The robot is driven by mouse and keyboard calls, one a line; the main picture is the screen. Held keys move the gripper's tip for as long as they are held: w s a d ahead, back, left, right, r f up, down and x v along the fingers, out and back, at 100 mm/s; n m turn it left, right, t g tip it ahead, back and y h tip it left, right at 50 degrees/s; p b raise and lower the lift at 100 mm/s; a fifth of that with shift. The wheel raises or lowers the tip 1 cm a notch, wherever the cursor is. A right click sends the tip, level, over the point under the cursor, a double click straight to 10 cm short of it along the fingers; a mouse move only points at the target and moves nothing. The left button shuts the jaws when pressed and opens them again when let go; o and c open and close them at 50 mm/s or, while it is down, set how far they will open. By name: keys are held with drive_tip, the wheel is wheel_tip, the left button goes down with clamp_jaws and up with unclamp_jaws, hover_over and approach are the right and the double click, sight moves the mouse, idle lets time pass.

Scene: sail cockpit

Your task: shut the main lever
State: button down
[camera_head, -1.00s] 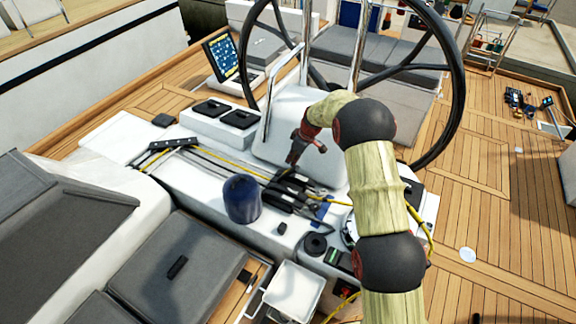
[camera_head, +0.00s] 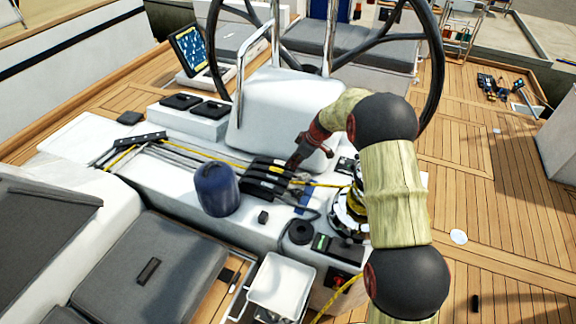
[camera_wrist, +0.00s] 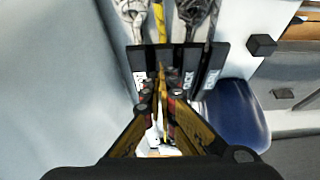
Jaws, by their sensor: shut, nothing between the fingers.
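A bank of black rope-clutch levers (camera_head: 268,178) sits on the white console, with ropes running through it. In the wrist view the black levers (camera_wrist: 190,62) lie side by side with white lettering, too small to read surely. I cannot tell which is the main lever; the fingers hide part of the bank. The levers look low in the head view, but I cannot tell each one's position. My gripper (camera_head: 294,163) is shut and empty, pointing down at the right end of the bank. In the wrist view its fingertips (camera_wrist: 161,84) are over the levers; contact is unclear.
A blue cylinder (camera_head: 216,190) stands left of the levers. A winch (camera_head: 347,215) is to their right. The white pedestal (camera_head: 275,110) and black steering wheel (camera_head: 437,70) rise behind. A white bin (camera_head: 282,282) is in front. Open teak deck (camera_head: 480,190) lies at right.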

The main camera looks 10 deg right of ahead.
drive_tip(key=shift+s+d+f+b, duration=0.2)
drive_tip(key=shift+d+f+b, duration=0.05)
drive_tip(key=shift+f+b, duration=0.65)
drive_tip(key=shift+s+d+f+b, duration=0.15)
drive_tip(key=shift+d+f+b, duration=0.1)
drive_tip(key=shift+f+b, duration=0.6)
drive_tip(key=shift+r, duration=0.1)
drive_tip(key=v, duration=1.2)
